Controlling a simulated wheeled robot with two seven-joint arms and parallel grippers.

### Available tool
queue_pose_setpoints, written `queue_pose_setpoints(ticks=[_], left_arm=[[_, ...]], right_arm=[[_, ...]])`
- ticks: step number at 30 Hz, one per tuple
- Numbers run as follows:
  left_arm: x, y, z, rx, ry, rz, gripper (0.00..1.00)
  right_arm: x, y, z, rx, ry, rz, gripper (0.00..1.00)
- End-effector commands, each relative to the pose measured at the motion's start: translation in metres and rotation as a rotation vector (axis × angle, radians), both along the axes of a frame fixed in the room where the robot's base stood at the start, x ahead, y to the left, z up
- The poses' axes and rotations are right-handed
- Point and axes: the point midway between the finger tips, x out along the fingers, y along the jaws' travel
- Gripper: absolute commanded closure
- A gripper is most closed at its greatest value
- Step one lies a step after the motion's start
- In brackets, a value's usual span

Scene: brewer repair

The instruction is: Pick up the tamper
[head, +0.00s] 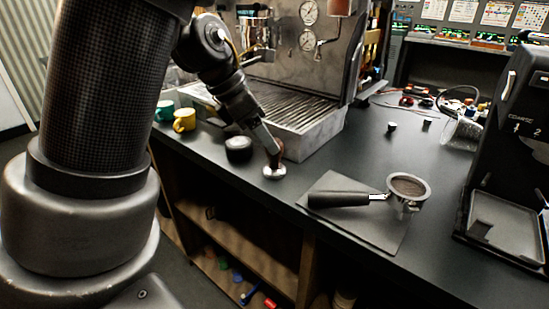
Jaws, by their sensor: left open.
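The tamper (275,172) stands upright near the front edge of the dark counter, its shiny round metal base showing below a brown handle. My left gripper (272,149) is right at the handle, coming down from the upper left, and covers part of it. Its fingers are open; whether they touch the handle I cannot tell. My right gripper is not in view.
A round black piece (238,149) stands close left of the tamper. The espresso machine's drip tray (309,133) is just behind. A portafilter (345,198) with coffee grounds rests on a grey mat (375,233) to the right. Yellow (184,120) and green cups stand left.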

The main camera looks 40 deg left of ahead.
Motion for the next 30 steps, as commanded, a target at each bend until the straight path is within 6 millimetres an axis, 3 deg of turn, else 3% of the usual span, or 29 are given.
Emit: queue_pose_setpoints(ticks=[3,11,21,30], left_arm=[[0.006,-0.004,-0.012,-0.001,0.0,0.0,0.38],[0.009,-0.005,-0.02,-0.001,0.001,0.0,0.38],[0.029,-0.013,-0.059,0.0,0.0,0.002,0.38],[0.03,-0.013,-0.062,0.001,-0.002,0.002,0.4]], right_arm=[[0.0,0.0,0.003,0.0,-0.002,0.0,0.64],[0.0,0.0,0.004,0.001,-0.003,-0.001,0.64],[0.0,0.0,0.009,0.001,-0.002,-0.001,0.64],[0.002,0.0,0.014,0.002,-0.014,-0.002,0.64]])
